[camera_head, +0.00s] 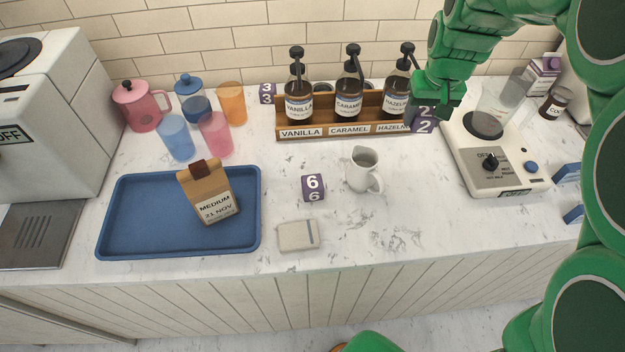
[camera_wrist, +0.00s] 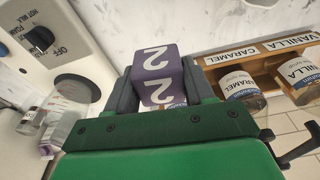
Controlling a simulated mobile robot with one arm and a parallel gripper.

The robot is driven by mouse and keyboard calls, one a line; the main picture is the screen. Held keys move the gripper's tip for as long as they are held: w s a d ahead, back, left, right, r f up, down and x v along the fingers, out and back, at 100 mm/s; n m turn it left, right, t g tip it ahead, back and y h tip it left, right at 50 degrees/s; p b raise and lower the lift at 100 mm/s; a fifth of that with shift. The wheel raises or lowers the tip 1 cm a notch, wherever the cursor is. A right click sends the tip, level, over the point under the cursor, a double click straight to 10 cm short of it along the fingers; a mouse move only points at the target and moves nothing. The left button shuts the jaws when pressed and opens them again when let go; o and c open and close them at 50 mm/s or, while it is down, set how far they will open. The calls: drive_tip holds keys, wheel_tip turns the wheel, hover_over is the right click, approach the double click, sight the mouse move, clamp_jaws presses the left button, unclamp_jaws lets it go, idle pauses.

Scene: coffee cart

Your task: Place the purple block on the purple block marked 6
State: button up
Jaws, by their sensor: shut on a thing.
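A purple block marked 6 (camera_head: 314,187) sits on the counter near the middle, left of the white jug. A purple block marked 2 (camera_head: 424,121) is between the fingers of my gripper (camera_head: 430,103), at the right end of the syrup rack. In the wrist view my gripper (camera_wrist: 160,80) is shut on this block (camera_wrist: 157,62), with a finger on each side. I cannot tell whether the block is clear of the counter. Another purple block, marked 3 (camera_head: 266,93), stands at the back, left of the rack.
The wooden syrup rack (camera_head: 345,130) with pump bottles is close beside my gripper, left of it. A white jug (camera_head: 362,172) stands right of block 6, and a folded cloth (camera_head: 297,236) lies in front. A blue tray (camera_head: 125,245) is left.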

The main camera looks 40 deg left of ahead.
drive_tip(key=s+a+n, duration=0.2)
drive_tip(key=s+a, duration=0.5)
drive_tip(key=s, duration=0.2)
drive_tip(key=n, duration=0.4)
hover_over(311, 180)
drive_tip(key=shift+g+y, duration=0.3)
drive_tip(key=shift+s+d+f, duration=0.1)
drive_tip(key=shift+d+f, duration=0.05)
drive_tip(key=shift+f, duration=1.9)
drive_tip(key=shift+d+f, duration=0.1)
drive_tip(key=shift+f, duration=1.9)
drive_tip(key=shift+f, duration=0.1)
drive_tip(key=o, duration=1)
drive_tip(key=r, duration=0.4)
drive_tip(key=d+r, duration=0.1)
drive_tip(key=r, duration=0.7)
drive_tip(key=shift+s+d, duration=0.3)
drive_tip(key=shift+d, duration=0.05)
